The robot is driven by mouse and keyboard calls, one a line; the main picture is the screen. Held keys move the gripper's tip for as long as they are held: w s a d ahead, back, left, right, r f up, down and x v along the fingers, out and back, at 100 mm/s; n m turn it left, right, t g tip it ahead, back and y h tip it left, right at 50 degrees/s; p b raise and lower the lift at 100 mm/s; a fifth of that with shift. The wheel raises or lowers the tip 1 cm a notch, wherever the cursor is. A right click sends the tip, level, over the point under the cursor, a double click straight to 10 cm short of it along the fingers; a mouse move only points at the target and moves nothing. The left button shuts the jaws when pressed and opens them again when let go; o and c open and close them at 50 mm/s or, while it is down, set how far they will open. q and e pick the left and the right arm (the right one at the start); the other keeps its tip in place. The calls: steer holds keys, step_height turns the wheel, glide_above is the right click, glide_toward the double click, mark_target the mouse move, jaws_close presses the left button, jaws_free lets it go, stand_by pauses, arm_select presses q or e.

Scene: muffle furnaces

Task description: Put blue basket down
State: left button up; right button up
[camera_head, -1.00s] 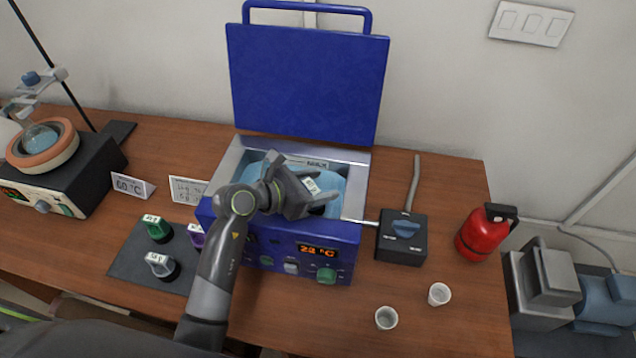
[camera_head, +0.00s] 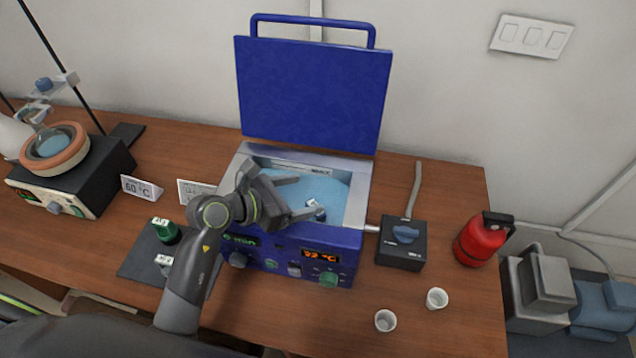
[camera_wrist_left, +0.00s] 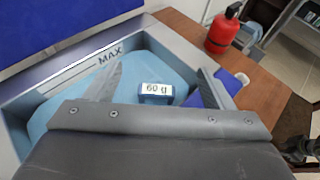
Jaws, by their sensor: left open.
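The blue basket (camera_head: 316,211) has a white label and sits in the blue water of the bath (camera_head: 360,200), near its front wall. In the left wrist view the basket (camera_wrist_left: 156,94) shows its label "60 g" and looks upright. Water hides its lower part. My left gripper (camera_head: 306,195) is open over the bath. In the left wrist view its two fingers (camera_wrist_left: 158,86) stand on either side of the basket with clear gaps. My right gripper is not in view.
The blue lid (camera_head: 312,95) stands open behind the bath. A green-topped weight (camera_head: 165,230) stands on a dark mat at left. A heater (camera_head: 75,180) is further left.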

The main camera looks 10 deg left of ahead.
arm_select(q)
steer(key=p+v, duration=0.1)
steer(key=v, duration=0.4)
steer(key=shift+f, duration=0.1)
steer(key=shift+s+a+r, duration=0.2)
steer(key=shift+s+a, duration=0.1)
steer(key=shift+s, duration=0.1)
